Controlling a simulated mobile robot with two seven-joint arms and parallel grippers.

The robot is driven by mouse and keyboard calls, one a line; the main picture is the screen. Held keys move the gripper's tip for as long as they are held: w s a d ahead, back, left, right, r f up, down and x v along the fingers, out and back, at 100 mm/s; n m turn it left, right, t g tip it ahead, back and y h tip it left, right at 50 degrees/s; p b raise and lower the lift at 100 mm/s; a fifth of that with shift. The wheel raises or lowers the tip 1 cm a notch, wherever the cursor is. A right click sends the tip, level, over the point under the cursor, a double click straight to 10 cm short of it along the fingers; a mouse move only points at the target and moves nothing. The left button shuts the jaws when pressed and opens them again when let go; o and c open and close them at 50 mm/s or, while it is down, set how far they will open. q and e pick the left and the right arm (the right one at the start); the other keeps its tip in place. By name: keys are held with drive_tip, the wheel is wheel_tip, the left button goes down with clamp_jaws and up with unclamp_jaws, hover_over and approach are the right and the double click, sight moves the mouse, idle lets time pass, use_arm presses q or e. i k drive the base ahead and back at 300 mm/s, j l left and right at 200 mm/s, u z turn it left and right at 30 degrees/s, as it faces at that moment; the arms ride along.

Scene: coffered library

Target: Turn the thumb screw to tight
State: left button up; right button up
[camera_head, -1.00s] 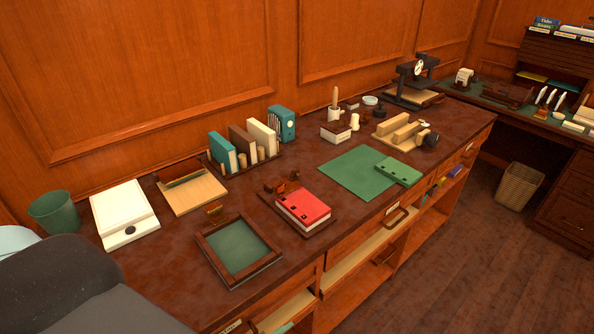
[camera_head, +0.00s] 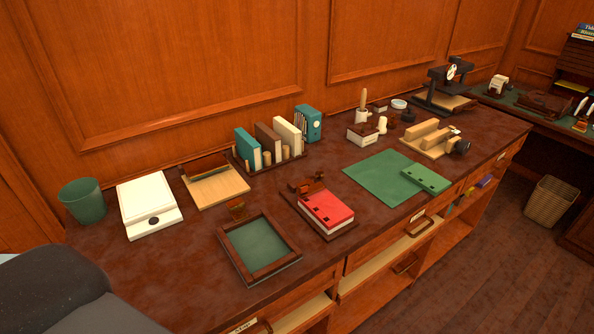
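A wooden block fixture (camera_head: 428,136) stands toward the right of the long desk, with a dark round knob (camera_head: 462,146) at its right end. This knob may be the thumb screw, but I cannot tell for sure or see how tight it is. A black press (camera_head: 440,88) with a white round dial stands farther back at the right. Neither of my grippers is in view.
The desk holds a green mat (camera_head: 375,178), a green box (camera_head: 427,179), a red book (camera_head: 327,209), a framed tray (camera_head: 289,262), upright books (camera_head: 248,150), a white scale (camera_head: 149,202) and a green bin (camera_head: 83,201). A wastebasket (camera_head: 550,201) stands on the floor at right.

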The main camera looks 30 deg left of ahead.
sight(321, 174)
drive_tip(key=i+l+u, duration=0.1)
drive_tip(key=u, duration=0.3)
drive_tip(key=l+u, duration=0.1)
drive_tip(key=u, duration=0.3)
drive_tip(key=i+l+u, duration=0.1)
drive_tip(key=u, duration=0.3)
drive_tip(key=l+u, duration=0.3)
drive_tip(key=l, duration=0.15)
drive_tip(key=l+u, duration=0.25)
drive_tip(key=l, duration=0.2)
drive_tip(key=l+u, duration=0.2)
drive_tip(key=l, duration=0.25)
drive_tip(key=k+l+u, duration=0.15)
drive_tip(key=l, duration=0.3)
drive_tip(key=l+u, duration=0.1)
drive_tip(key=l, duration=0.35)
drive_tip(key=k+l, duration=0.15)
drive_tip(key=l, duration=0.3)
drive_tip(key=k+l, duration=0.1)
drive_tip(key=l, duration=0.75)
drive_tip(key=k+l, duration=0.1)
drive_tip(key=l, duration=0.3)
drive_tip(key=k+l, duration=0.1)
drive_tip(key=l, duration=0.3)
drive_tip(key=u, duration=0.05)
